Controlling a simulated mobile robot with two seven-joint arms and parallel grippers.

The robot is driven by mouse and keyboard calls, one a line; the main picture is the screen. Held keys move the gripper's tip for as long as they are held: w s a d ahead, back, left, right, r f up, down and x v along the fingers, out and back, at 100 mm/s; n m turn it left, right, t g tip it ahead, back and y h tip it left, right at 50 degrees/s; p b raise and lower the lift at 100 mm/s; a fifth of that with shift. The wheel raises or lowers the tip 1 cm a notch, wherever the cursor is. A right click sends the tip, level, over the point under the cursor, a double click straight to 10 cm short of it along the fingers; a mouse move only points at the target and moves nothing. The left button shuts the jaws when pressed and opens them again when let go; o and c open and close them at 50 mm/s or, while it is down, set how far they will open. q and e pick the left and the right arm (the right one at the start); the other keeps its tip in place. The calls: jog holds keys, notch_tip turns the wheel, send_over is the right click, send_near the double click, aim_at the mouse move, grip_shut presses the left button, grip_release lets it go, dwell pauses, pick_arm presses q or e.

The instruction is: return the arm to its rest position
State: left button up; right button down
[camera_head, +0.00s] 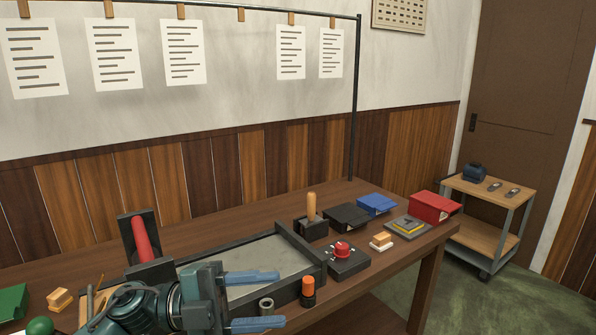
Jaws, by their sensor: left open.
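My left arm comes in from the bottom left, and its gripper (279,298) is over the near part of the workbench (385,285). Its two blue fingers point right and stand wide apart. Nothing is seen clamped between them. A small grey hollow cylinder (266,306) shows in the gap between the fingers, seemingly on the bench beyond; I cannot tell how far. An orange-and-black bottle (308,291) stands just right of the fingertips. My right gripper is not in view.
A dark-rimmed metal tray (315,262) lies behind the gripper, with a red roller (140,238) at its left. A red-knobbed box (345,258), a wooden-handled tool (311,207) and coloured boxes stand to the right. A cart (488,207) stands beyond the bench. Paper sheets hang above.

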pick_arm(q)
jog(key=a+f+n+t+y, duration=0.3)
jog(key=f+n+t+y, duration=0.2)
jog(key=f+n+t, duration=0.55)
jog(key=a+f+n+t+y, duration=0.2)
jog(key=f+n+t+y, duration=0.4)
jog(key=n, duration=0.7)
jog(key=s+a+f+n+g+y, duration=0.2)
jog(key=s+f, duration=0.4)
jog(key=f, duration=0.1)
jog(key=s+a+f+n+g+y, duration=0.2)
jog(key=s+f+n+g+y, duration=0.1)
jog(key=s+f, duration=0.3)
notch_tip(320, 180, down, 3)
jog(key=shift+s+r+p, duration=0.2)
jog(key=shift+p, duration=0.25)
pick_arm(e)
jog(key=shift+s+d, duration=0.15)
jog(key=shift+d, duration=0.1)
pick_arm(q)
jog(key=shift+a+g, duration=0.1)
jog(key=shift+g, duration=0.15)
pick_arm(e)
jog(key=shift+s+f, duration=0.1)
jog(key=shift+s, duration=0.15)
